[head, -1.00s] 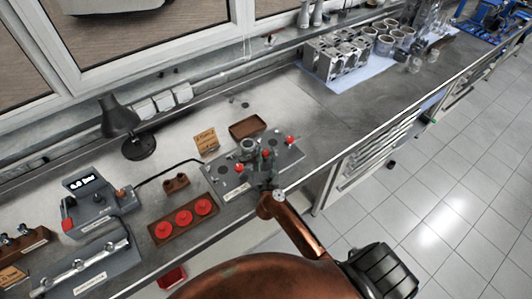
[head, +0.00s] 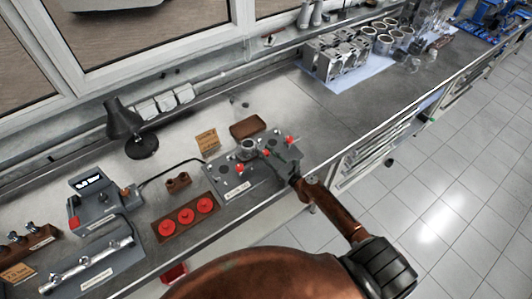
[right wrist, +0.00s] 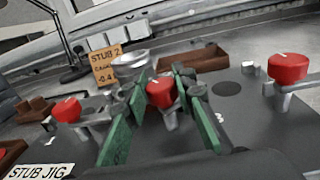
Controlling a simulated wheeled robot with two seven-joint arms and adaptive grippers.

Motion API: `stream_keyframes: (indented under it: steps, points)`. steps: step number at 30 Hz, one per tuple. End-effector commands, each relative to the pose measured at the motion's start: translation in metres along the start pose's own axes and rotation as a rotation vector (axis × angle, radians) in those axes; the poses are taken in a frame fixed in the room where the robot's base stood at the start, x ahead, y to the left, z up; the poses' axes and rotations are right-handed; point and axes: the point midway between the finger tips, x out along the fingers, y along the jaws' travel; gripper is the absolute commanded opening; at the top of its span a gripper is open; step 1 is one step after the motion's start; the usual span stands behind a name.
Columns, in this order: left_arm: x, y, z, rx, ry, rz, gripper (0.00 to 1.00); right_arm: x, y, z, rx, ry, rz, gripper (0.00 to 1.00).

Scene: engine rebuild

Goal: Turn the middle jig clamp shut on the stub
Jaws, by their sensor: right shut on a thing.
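The grey stub jig (head: 256,178) sits on the bench with three red-knobbed clamps. The middle clamp's red knob (right wrist: 161,93) is between the green finger pads of my right gripper (right wrist: 158,108), which is shut on it. In the head view my right gripper (head: 268,155) covers most of this clamp. The left clamp knob (right wrist: 66,110) and right clamp knob (right wrist: 287,68) stand apart from the fingers. The metal stub (head: 248,147) stands upright on the jig behind the middle clamp, partly hidden in the wrist view. My left gripper is not in view.
A brown tray (head: 248,128) and a stub card (head: 207,140) stand behind the jig. A brown holder with several red caps (head: 186,216) lies to its left, near a grey gauge box (head: 92,205).

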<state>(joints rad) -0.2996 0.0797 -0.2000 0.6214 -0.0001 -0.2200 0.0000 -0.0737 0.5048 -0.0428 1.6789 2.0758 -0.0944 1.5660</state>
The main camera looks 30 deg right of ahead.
Motion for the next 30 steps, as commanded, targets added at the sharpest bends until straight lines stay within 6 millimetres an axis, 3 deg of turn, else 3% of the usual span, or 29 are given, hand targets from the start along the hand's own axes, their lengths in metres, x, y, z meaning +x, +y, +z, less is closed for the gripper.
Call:
stream_keyframes:
  steps: [18, 30]
  points:
    - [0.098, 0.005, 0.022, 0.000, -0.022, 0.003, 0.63, 0.003, -0.004, -0.007, -0.003, -0.001, 0.574, 0.00]
    - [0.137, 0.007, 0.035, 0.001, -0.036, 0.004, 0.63, 0.003, -0.003, -0.004, -0.001, -0.001, 0.834, 0.00]
